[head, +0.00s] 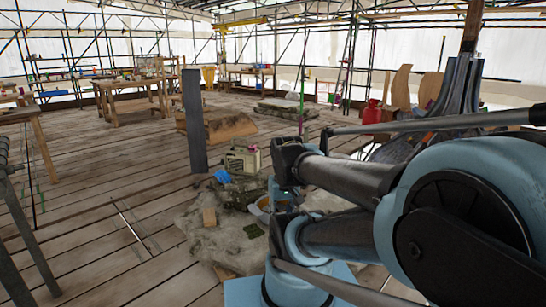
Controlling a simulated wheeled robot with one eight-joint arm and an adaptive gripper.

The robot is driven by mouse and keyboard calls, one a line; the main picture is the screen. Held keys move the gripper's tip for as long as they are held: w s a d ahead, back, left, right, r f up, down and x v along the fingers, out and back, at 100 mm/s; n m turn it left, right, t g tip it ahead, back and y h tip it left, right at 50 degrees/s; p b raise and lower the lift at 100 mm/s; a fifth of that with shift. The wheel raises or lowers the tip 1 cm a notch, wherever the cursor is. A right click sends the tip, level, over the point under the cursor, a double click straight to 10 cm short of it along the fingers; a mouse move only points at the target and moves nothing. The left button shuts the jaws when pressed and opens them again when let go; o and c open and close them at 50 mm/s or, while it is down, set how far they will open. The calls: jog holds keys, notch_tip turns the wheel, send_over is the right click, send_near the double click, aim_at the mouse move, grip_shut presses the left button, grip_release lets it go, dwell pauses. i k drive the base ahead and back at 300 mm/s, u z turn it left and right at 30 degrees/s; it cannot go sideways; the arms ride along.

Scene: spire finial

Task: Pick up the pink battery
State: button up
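A small pink item (251,147), possibly the pink battery, shows at the top right of a beige boxy device (242,160). It is too small to make out its shape. The device stands on a grey stone block near the middle of the head view. My arm reaches in from the right, and its far end, where my gripper (284,190) seems to be, is just right of and in front of the device. The arm links hide the fingertips, so I cannot see whether they are open or hold anything.
A blue item (223,176) lies on the stone left of the device. Rough stone (215,240) with a wooden block (209,217) spreads in front. A dark upright post (194,120) stands behind. Wooden workbenches (130,84) are at the back left. The plank floor at left is mostly clear.

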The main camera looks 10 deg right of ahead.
aim_at(251, 148)
jog(key=z, duration=0.05)
jog(key=i, duration=1)
